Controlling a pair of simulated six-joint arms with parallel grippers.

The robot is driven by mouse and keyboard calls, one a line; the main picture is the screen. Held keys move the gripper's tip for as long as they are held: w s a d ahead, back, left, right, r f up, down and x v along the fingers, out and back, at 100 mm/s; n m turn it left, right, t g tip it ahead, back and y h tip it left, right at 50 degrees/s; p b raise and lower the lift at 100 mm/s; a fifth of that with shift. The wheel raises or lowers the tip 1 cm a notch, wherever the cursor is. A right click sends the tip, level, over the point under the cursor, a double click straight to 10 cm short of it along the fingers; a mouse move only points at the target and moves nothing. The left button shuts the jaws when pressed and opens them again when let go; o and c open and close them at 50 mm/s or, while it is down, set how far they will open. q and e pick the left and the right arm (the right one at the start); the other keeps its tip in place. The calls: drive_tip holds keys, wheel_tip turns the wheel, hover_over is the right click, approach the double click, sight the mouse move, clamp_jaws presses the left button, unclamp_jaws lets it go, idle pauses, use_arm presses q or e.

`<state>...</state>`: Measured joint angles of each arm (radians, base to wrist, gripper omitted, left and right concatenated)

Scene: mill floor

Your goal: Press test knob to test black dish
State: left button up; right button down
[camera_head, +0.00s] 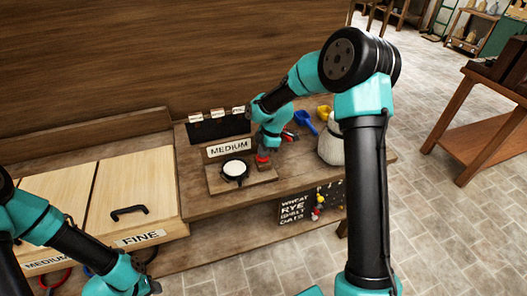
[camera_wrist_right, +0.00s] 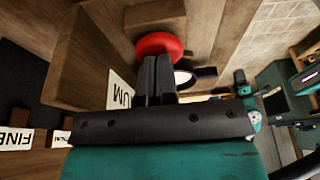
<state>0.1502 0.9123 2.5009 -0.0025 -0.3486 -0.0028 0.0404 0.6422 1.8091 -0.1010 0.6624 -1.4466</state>
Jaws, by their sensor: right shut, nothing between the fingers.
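The black dish (camera_head: 235,179) with pale contents sits on a wooden stand (camera_head: 262,176) under a sign reading MEDIUM. The red test knob (camera_head: 262,159) is on the stand to the right of the dish. My right gripper (camera_wrist_right: 158,60) is shut and empty, its fingertips at the red knob (camera_wrist_right: 158,42) in the right wrist view. They appear to touch it, but the contact is hard to tell. Part of the dish (camera_wrist_right: 206,72) shows beyond the fingers there.
Wooden bins with lids, one labelled FINE (camera_head: 141,239), stand at the left. A pale sack (camera_head: 331,149) and a blue scoop (camera_head: 306,123) are right of the stand. A black board (camera_head: 218,128) with small cards stands behind.

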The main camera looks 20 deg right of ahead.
idle(0.3)
drive_tip(key=a+v, duration=0.1)
drive_tip(key=v, duration=1.2)
drive_tip(key=shift+r, duration=0.6)
drive_tip(key=shift+f, duration=0.1)
